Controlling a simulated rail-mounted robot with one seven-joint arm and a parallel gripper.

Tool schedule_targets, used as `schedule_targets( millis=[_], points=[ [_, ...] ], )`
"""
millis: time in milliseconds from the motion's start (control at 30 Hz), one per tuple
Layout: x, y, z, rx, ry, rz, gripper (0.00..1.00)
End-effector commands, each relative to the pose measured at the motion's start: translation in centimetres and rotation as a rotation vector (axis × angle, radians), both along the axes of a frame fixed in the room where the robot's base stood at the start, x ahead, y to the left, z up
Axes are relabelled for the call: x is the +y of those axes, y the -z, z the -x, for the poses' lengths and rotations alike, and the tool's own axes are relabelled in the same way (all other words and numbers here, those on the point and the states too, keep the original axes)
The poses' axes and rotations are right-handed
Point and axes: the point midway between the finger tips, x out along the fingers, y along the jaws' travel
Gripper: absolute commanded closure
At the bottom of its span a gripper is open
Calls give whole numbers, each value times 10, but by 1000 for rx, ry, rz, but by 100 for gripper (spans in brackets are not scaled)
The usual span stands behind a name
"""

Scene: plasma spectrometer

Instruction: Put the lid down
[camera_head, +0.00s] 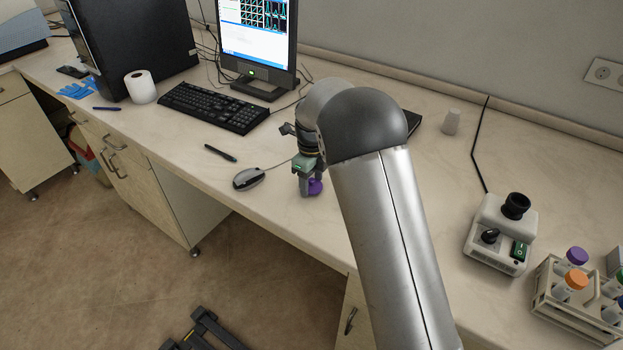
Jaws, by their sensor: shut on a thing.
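My gripper (309,184) is over the bench, between the computer mouse and my arm. It is shut on a purple lid (315,187) at its fingertips. The lid is low, close to the bench top (283,205); I cannot tell whether it touches the surface. My arm link covers the bench just to the right of the gripper.
A mouse (248,179) and a pen (220,153) lie to the left, with a keyboard (213,107) behind. At right stand a small mixer device (500,235) and a rack (562,305) of capped tubes. A small cup (451,122) stands at the back.

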Motion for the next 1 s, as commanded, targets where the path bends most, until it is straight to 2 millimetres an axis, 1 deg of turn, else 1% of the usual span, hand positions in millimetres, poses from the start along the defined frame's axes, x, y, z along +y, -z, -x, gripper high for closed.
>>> schedule_targets(
  millis=[200,233,300,567,700,767,867,1000],
  points=[
    [0,5,0,1,0,1,67],
    [0,4,0,0,0,0,41],
    [0,3,0,0,0,0,24],
    [0,3,0,0,0,0,24],
    [0,-6,0,-2,-1,0,24],
    [1,-15,-1,-3,-1,-1,24],
    [1,-34,0,-4,-2,-1,24],
    [1,-66,0,-4,-1,-1,24]
  ],
)
